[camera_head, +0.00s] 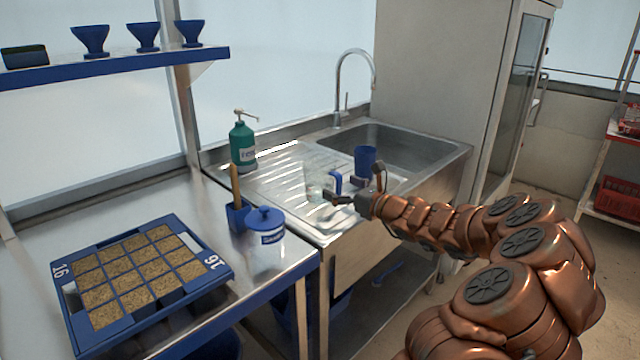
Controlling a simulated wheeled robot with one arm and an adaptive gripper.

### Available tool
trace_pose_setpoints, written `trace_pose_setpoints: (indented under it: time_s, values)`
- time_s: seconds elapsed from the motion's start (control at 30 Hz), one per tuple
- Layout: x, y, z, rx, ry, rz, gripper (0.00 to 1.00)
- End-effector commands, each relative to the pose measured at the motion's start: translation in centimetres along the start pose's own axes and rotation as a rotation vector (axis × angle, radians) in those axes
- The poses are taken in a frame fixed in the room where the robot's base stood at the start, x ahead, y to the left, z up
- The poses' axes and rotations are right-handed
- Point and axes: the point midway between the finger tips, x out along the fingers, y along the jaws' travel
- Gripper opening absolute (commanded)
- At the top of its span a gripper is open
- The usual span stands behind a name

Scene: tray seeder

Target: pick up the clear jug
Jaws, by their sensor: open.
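The clear jug (316,188) seems to stand on the ribbed steel drainboard, left of the sink basin. It is see-through and hard to make out, with a blue handle (336,181) on its right side. My gripper (353,180) is open at the jug's right, near the handle. One finger points left at the jug's lower part and the other sticks up to the right. I cannot tell whether a finger touches the jug.
A blue cup (365,158) stands just behind my gripper. A green pump bottle (243,146) stands at the drainboard's back left. A blue-lidded tub (266,228) and a soil-filled seed tray (190,294) are on the left bench. The sink basin (400,143) lies behind.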

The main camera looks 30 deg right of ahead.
Motion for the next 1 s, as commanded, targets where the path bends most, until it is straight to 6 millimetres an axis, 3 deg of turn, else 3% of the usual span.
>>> trace_pose_setpoints:
  time_s: [0.53,0.87,1.0]
  values:
    - [5.8,-0.1,-0.2,-0.004,0.001,0.003,1.00]
    - [6.4,-0.2,-0.2,-0.002,0.000,0.002,1.00]
    - [6.4,-0.2,-0.2,-0.003,0.000,0.002,0.86]
